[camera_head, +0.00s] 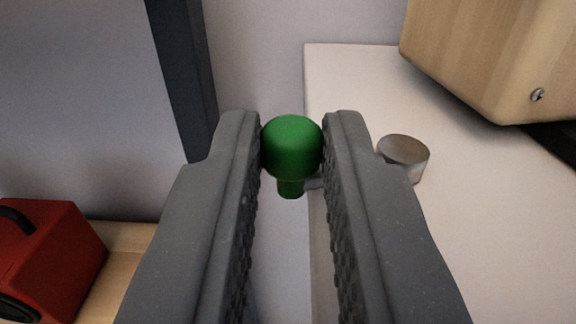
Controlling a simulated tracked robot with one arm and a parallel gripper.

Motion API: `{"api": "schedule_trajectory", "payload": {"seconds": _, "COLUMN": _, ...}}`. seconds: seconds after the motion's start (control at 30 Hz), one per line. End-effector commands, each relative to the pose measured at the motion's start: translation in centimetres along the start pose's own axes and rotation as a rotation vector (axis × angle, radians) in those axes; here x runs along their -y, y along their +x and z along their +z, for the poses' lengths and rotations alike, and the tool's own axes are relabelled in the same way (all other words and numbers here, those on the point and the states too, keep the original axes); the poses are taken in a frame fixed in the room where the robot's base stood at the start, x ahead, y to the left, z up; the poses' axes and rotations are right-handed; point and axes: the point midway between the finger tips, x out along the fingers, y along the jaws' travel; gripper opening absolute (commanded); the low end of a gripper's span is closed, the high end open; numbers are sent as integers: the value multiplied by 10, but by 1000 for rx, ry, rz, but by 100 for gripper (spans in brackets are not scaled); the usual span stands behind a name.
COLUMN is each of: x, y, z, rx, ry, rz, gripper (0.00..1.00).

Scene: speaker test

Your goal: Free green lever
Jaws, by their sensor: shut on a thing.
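The green lever (291,147) shows a rounded knob on a short, narrower green stem, in the middle of the head camera view. My gripper (291,140) has one dark grey finger on each side of the knob, and the fingertips are shut on it. A thin grey piece shows behind the stem, partly hidden by the right finger. How the lever is mounted lower down cannot be seen.
A pale panel (462,230) fills the right side, with a round metal knob (403,153) close to my right finger. A wooden box (490,55) is at the upper right. A dark post (184,75) stands behind at left. A red object (55,255) sits on a wooden surface (122,258) at lower left.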

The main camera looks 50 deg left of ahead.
Motion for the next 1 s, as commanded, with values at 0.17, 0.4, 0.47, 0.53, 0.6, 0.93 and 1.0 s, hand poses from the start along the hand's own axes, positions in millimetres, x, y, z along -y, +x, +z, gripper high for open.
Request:
{"api": "schedule_trajectory", "payload": {"seconds": 0.17, "x": -2, "y": -1, "z": -2, "rx": -3, "ry": -1, "rz": 3, "gripper": 0}}
{"api": "schedule_trajectory", "payload": {"seconds": 0.4, "x": -1, "y": -1, "z": -1, "rx": -2, "ry": 0, "rz": 2, "gripper": 38}}
{"api": "schedule_trajectory", "payload": {"seconds": 0.47, "x": -1, "y": 0, "z": -1, "rx": -1, "ry": 0, "rz": 1, "gripper": 38}}
{"api": "schedule_trajectory", "payload": {"seconds": 0.53, "x": 0, "y": 0, "z": 0, "rx": 0, "ry": 0, "rz": 0, "gripper": 38}}
{"api": "schedule_trajectory", "payload": {"seconds": 0.6, "x": 0, "y": 0, "z": 0, "rx": 0, "ry": 0, "rz": 0, "gripper": 38}}
{"api": "schedule_trajectory", "payload": {"seconds": 0.93, "x": 0, "y": -20, "z": 3, "rx": -2, "ry": -1, "rz": 0, "gripper": 38}}
{"api": "schedule_trajectory", "payload": {"seconds": 1.0, "x": -1, "y": -28, "z": 5, "rx": 0, "ry": 0, "rz": 2, "gripper": 38}}
